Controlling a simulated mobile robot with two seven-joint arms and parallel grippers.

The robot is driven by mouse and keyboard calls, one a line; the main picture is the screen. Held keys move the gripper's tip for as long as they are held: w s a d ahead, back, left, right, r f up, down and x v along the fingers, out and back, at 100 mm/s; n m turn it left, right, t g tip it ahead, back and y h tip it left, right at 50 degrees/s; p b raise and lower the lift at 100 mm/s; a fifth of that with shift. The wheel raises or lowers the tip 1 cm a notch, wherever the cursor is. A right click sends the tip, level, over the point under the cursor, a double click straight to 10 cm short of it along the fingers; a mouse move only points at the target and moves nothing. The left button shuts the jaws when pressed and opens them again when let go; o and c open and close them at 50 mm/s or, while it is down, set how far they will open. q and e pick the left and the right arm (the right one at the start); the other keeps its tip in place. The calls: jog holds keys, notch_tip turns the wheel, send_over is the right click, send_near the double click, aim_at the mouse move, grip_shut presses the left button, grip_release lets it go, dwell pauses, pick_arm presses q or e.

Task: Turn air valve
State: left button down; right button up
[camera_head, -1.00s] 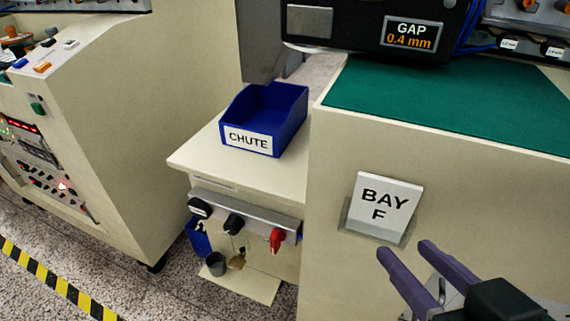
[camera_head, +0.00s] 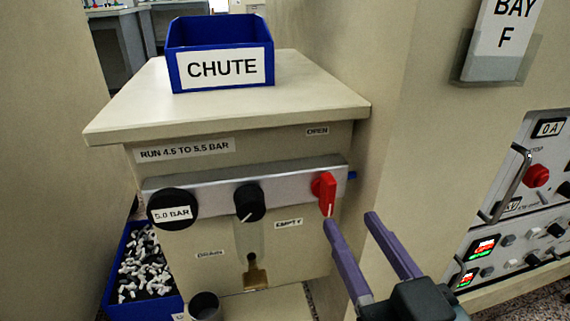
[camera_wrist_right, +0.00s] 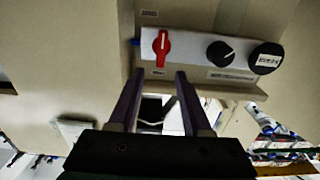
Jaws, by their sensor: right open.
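The red air valve handle (camera_head: 325,192) sits at the right end of a silver bar (camera_head: 285,178) on the front of a cream cabinet. It points roughly up and down, with a white line at its lower end. It also shows in the right wrist view (camera_wrist_right: 161,45), just beyond the fingertips. My right gripper (camera_head: 350,222) has two purple fingers spread apart with nothing between them. In the head view its fingertips appear just below and right of the handle; I see no contact. The right wrist view shows the gripper (camera_wrist_right: 160,73) open too. My left gripper is not in view.
A black knob (camera_head: 249,202) and a gauge reading 5.0 BAR (camera_head: 172,212) share the bar. An OPEN label (camera_head: 317,131) is above the handle. A blue CHUTE bin (camera_head: 220,45) stands on top. A cream wall (camera_head: 400,150) rises close at the right.

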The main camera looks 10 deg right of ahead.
aim_at(332, 192)
jog(key=w+b, duration=0.2)
jog(key=w, duration=0.5)
jog(key=shift+w+a, duration=0.15)
jog(key=shift+w, duration=0.1)
grip_shut()
